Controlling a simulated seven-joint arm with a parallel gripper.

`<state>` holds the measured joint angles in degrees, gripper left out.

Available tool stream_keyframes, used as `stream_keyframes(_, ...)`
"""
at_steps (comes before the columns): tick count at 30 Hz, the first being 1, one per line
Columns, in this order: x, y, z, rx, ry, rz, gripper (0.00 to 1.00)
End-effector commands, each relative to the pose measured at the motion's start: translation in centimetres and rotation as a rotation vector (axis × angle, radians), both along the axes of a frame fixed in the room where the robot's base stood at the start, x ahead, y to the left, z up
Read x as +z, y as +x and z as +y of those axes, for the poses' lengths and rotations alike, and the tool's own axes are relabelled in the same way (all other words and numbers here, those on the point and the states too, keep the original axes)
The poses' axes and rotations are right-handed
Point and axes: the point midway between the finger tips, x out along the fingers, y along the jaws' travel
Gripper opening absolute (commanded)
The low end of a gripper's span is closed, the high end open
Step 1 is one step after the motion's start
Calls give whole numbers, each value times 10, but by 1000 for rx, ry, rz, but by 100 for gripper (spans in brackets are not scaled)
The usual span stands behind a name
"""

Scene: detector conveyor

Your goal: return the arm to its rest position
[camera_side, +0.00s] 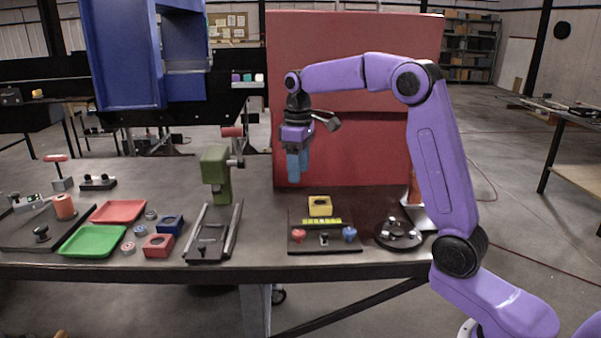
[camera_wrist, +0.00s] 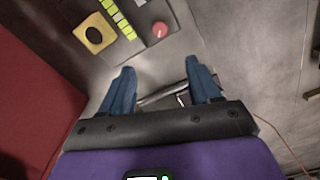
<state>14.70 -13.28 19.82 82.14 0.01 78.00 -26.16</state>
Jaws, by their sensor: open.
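My gripper (camera_side: 298,165) hangs pointing down above the table, left of and higher than the yellow block in the side view. Its blue fingers look empty. In the wrist view, the two blue fingers of my gripper (camera_wrist: 160,88) stand apart with nothing between them. My purple arm reaches in from the right, bent at the elbow.
A dark panel (camera_side: 297,246) bears a yellow block (camera_side: 314,211), a red knob (camera_side: 299,234) and a blue knob (camera_side: 349,233). A green press (camera_side: 214,172) stands left. A red tray (camera_side: 119,211) and green tray (camera_side: 92,241) lie far left. A red partition (camera_side: 340,85) rises behind.

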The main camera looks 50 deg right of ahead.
Motion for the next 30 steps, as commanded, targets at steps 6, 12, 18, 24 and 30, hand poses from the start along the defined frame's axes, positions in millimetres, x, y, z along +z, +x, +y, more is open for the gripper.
stream_keyframes(6,0,-2,4,8,0,0,62)
stream_keyframes(12,-4,-25,37,75,0,-3,62)
stream_keyframes(18,-11,-70,78,175,2,-8,62)
stream_keyframes(24,-22,-124,108,274,4,-11,62)
stream_keyframes(30,-35,-184,124,374,8,-15,62)
